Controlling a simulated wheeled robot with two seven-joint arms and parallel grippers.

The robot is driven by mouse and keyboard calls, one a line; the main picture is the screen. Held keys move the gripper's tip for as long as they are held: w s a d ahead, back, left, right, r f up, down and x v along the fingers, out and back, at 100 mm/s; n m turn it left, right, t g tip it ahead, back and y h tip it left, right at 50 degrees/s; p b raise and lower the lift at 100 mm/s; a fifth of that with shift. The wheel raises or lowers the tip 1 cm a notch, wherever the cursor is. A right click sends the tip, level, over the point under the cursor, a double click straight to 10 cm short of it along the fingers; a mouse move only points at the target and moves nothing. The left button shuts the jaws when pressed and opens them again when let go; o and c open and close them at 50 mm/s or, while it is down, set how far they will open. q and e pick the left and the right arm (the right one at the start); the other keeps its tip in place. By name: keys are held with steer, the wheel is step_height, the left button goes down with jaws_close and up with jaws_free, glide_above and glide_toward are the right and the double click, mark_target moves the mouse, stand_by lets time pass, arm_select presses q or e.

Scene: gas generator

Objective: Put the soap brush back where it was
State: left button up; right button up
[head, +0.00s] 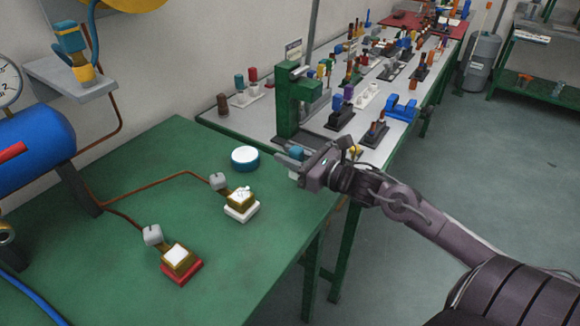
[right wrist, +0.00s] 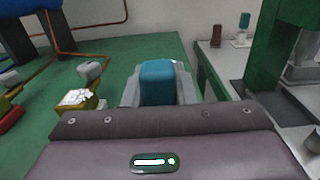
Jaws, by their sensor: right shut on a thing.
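My right gripper (head: 288,162) is shut on a small teal-topped thing, which looks like the soap brush (right wrist: 157,80). In the head view its teal top (head: 296,152) shows between the fingers, above the right edge of the green table. The fingers cover its sides and its lower part is mostly hidden. A round teal and white container (head: 245,158) stands on the green table just left of the gripper, apart from it. My left gripper is not in view.
The green table (head: 110,270) carries two small square burners (head: 241,205) (head: 178,262) with copper pipes. A blue tank (head: 38,145) stands at left. Behind the gripper, a green press (head: 285,110) stands on a grey table with several tools. The green table's right part is clear.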

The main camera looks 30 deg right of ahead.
step_height(320, 180, down, 3)
steer(key=shift+f, duration=0.2)
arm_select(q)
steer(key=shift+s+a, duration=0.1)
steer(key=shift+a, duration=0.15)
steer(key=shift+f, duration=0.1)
arm_select(e)
steer(key=shift+f, duration=0.2)
steer(key=o, duration=1)
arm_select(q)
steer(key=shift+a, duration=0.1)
arm_select(e)
steer(key=shift+r, duration=0.1)
steer(key=shift+r, duration=0.25)
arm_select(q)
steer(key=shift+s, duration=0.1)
arm_select(e)
steer(key=v, duration=1.2)
steer(key=shift+f, duration=0.1)
